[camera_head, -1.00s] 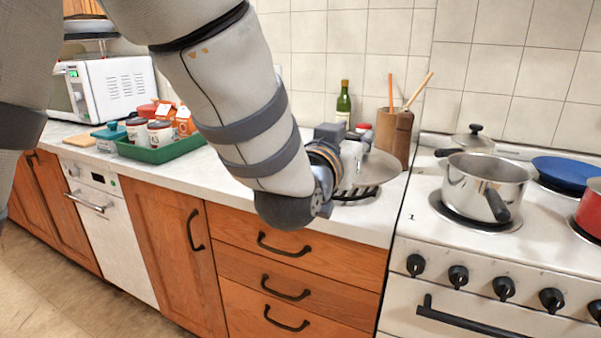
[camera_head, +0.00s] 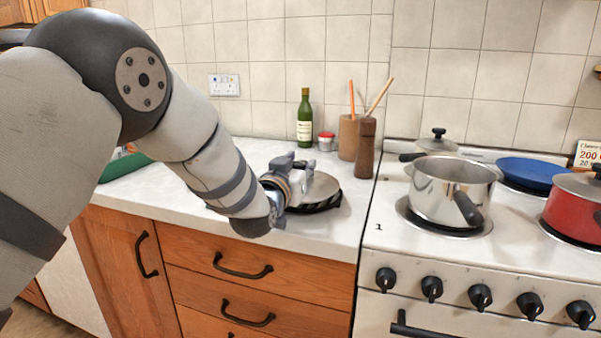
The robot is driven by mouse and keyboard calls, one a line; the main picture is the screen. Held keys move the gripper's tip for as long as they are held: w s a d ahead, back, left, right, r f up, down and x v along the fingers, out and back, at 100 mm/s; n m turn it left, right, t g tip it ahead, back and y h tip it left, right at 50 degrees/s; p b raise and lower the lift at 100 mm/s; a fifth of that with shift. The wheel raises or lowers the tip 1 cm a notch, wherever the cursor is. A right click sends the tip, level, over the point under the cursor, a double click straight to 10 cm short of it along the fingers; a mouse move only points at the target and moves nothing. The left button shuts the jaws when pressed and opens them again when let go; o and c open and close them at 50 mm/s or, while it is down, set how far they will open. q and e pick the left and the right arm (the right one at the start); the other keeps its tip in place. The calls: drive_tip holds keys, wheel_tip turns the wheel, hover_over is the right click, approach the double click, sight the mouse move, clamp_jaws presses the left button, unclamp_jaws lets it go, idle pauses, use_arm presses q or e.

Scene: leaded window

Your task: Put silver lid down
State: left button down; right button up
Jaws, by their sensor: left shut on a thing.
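The silver lid (camera_head: 323,187) is on the counter side, left of the stove, low over a black striped rack or trivet (camera_head: 326,206). It looks nearly level. I cannot tell whether it touches the rack. My left gripper (camera_head: 299,177) is shut on the lid at its left part. The gripper hides the lid's knob and its left edge. My right gripper is not in view.
A silver pot (camera_head: 447,190) stands on the stove, with a red pot (camera_head: 576,210) and a blue plate (camera_head: 536,171) nearby. A wooden pepper mill (camera_head: 366,150), a utensil holder (camera_head: 347,138) and a green bottle (camera_head: 304,120) stand behind the lid.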

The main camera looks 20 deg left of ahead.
use_arm(q)
drive_tip(key=shift+s+f, duration=0.1)
drive_tip(key=shift+f, duration=0.95)
drive_tip(key=c, duration=1.2)
unclamp_jaws()
drive_tip(key=shift+f, duration=0.25)
drive_tip(key=shift+s+f, duration=0.1)
drive_tip(key=shift+f, duration=0.05)
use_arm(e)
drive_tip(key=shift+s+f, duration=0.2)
use_arm(q)
drive_tip(key=shift+d, duration=0.1)
drive_tip(key=s+r, duration=0.2)
drive_tip(key=s, duration=0.1)
drive_tip(key=shift+p, duration=0.4)
drive_tip(key=s, duration=0.4)
drive_tip(key=s+p, duration=0.1)
drive_tip(key=s, duration=0.2)
drive_tip(key=shift+s+r, duration=0.2)
drive_tip(key=shift+s, duration=0.2)
drive_tip(key=shift+s+f, duration=0.15)
drive_tip(key=shift+s, duration=0.3)
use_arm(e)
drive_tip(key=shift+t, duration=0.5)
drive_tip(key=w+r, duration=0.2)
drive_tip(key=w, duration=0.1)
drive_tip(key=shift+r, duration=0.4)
